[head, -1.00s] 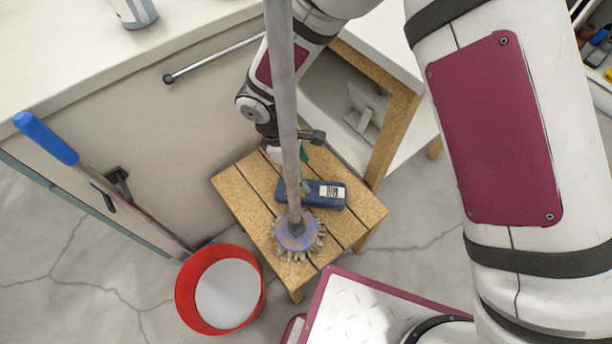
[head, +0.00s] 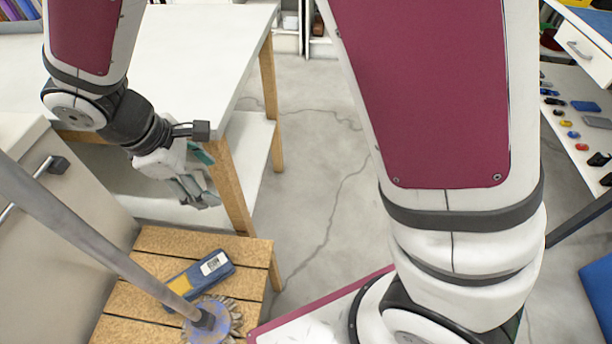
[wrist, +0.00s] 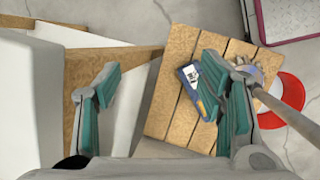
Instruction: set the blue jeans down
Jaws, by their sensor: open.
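My gripper (head: 192,188) is raised above and behind a slatted wooden stool (head: 150,290). In the wrist view my gripper (wrist: 165,95) is open, its teal-padded fingers wide apart with nothing between them. A dark blue, flat, block-like item (head: 206,276) with a white barcode label and a yellow patch lies on the stool. It also shows in the wrist view (wrist: 191,78), partly hidden by the right finger. I cannot make out jeans as cloth; this item is apart from my gripper.
A pole with a round bristled head (head: 212,320) stands on the stool beside the blue item. A white table (head: 200,60) with wooden legs is behind. A red bucket (wrist: 290,95) is next to the stool. Open floor (head: 320,180) lies to the right.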

